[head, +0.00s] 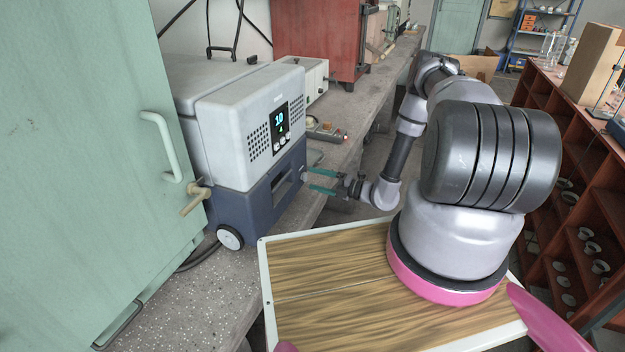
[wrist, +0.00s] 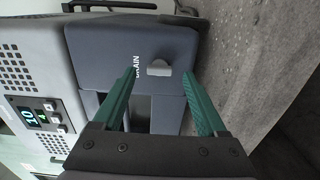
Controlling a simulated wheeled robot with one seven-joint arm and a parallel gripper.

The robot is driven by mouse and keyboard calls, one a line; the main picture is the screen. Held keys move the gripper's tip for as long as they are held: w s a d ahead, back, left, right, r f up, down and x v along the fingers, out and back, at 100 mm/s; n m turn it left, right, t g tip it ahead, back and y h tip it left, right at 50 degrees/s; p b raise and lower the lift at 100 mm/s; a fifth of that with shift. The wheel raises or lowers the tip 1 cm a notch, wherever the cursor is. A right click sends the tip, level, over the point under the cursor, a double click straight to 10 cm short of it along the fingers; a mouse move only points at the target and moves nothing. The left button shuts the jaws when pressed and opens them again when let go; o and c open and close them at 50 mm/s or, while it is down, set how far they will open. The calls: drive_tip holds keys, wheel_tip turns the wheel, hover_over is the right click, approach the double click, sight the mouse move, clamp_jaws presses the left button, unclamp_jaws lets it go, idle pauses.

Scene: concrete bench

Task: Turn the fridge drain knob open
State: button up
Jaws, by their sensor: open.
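The fridge is a grey and dark-blue box (head: 248,140) on the bench, with a display reading 10. Its drain knob (wrist: 159,68) is a small grey piece on the dark-blue panel, beside the word DRAIN in the wrist view. In the head view the knob (head: 304,173) is small and close to my fingertips. My gripper (head: 309,178) has two green fingers and is open. In the wrist view the gripper (wrist: 162,72) has one finger on each side of the knob, with gaps between. I cannot tell how far the fingertips are from the panel.
The concrete bench (head: 205,305) runs under the fridge and on toward the back. A green cabinet (head: 80,150) with a handle stands at left, near a brass tap (head: 195,199). A red cabinet (head: 318,40) stands behind. A red shelf unit (head: 560,190) is at right.

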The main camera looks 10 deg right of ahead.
drive_tip(key=v, duration=0.9)
drive_tip(key=s+a+r+n+g+h, duration=0.15)
drive_tip(key=r+n+g, duration=0.25)
drive_tip(key=r+n, duration=0.5)
drive_tip(key=s+a+r+n+g+h, duration=0.1)
drive_tip(key=a+r+n+g, duration=0.15)
drive_tip(key=r+n, duration=0.65)
drive_tip(key=s+a+r+n+g+h, duration=0.15)
drive_tip(key=r+n+g, duration=0.3)
drive_tip(key=r, duration=0.95)
drive_tip(key=s+d+r+n+t+h, duration=0.1)
drive_tip(key=s+r+n+t+h, duration=0.6)
drive_tip(key=s+r+n, duration=1)
wheel_tip(320, 180, up, 5)
drive_tip(key=shift+s+d+r+t+h, duration=0.1)
drive_tip(key=shift+s+d+t+h, duration=0.25)
drive_tip(key=shift+s+h, duration=0.55)
drive_tip(key=shift+c, duration=0.3)
